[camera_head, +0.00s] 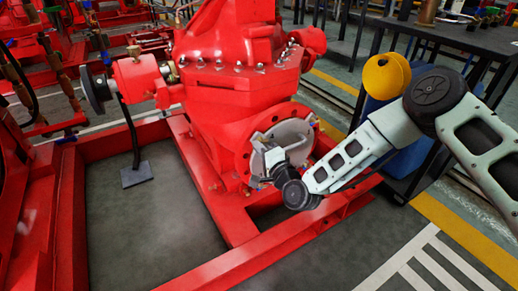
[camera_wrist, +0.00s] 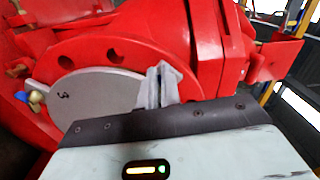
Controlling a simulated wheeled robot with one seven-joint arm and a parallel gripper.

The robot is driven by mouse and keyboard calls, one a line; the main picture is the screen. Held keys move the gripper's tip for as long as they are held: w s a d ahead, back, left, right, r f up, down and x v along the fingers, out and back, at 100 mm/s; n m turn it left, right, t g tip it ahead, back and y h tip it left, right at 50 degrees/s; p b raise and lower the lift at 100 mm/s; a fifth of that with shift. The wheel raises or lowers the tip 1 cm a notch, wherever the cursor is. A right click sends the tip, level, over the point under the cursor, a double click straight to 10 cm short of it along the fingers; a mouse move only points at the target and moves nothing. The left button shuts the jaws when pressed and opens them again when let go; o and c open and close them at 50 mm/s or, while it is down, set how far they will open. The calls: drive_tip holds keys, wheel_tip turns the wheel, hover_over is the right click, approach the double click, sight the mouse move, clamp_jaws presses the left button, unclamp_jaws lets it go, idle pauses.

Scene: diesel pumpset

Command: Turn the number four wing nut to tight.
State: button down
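A grey round cover plate (camera_wrist: 95,95) sits on the red pump flange (camera_wrist: 120,55) in the wrist view. The mark "3" is readable on its left part, beside a brass-coloured wing nut (camera_wrist: 36,97) at the plate's left edge. No mark "4" shows, and the number four wing nut cannot be made out. My gripper (camera_wrist: 160,78) reaches over the plate's right edge, its pale fingers close together. Whether anything is between them is hidden. In the head view the plate (camera_head: 291,130) faces my gripper (camera_head: 276,165), which is partly hidden by my wrist.
The red pump housing (camera_head: 235,95) stands on a red steel frame (camera_head: 225,215) below and around my arm. A dark table (camera_head: 450,35) and a yellow round object (camera_head: 387,75) are at the right. Grey floor (camera_head: 140,220) shows inside the frame at the left.

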drive_tip(key=shift+w+d+r, duration=0.15)
drive_tip(key=shift+w+d, duration=0.15)
drive_tip(key=c, duration=1.6)
unclamp_jaws()
drive_tip(key=shift+s, duration=0.1)
drive_tip(key=p+v, duration=0.4)
drive_tip(key=v, duration=1.3)
drive_tip(key=shift+s, duration=0.2)
drive_tip(key=shift+d, duration=0.1)
